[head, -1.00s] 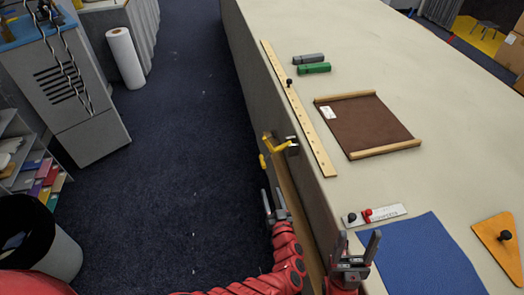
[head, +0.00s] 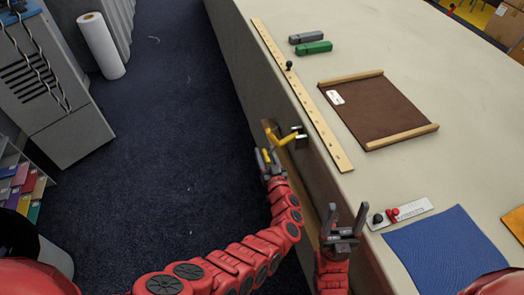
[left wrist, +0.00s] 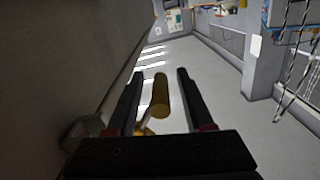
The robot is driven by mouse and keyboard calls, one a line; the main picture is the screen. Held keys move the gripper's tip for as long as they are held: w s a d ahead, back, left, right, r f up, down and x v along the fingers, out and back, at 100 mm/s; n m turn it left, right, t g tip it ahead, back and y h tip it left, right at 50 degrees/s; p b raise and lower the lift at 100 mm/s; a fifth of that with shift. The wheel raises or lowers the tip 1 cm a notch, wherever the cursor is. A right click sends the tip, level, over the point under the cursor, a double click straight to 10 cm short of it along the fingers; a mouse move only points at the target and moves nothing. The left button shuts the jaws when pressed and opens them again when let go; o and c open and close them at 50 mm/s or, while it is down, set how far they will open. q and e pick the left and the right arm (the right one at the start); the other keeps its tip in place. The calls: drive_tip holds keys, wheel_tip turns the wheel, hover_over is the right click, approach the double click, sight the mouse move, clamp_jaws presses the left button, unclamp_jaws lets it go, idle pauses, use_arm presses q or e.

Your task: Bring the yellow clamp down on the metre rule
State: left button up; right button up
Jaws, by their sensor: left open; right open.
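The pale wooden metre rule (head: 300,92) lies along the table's left edge, with a small black knob on it. The yellow clamp (head: 285,138) is at the table's side beside the rule, its lever pointing out and down. My left gripper (head: 267,153) is open at the lever's lower end. In the left wrist view the clamp's yellow handle (left wrist: 161,95) lies between the two open fingers (left wrist: 160,75), with gaps on both sides. My right gripper (head: 345,220) is open and empty near the table's left edge, short of the rule's near end.
On the table (head: 395,185) are a brown board (head: 372,110) with wooden bars, green (head: 314,48) and grey blocks (head: 306,37), a white plate (head: 405,212) with knobs and a blue mat (head: 440,250). A grey cabinet (head: 45,90) stands left, with free floor between.

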use_arm(q)
drive_tip(key=shift+c, duration=0.3)
clamp_jaws()
idle(1.2)
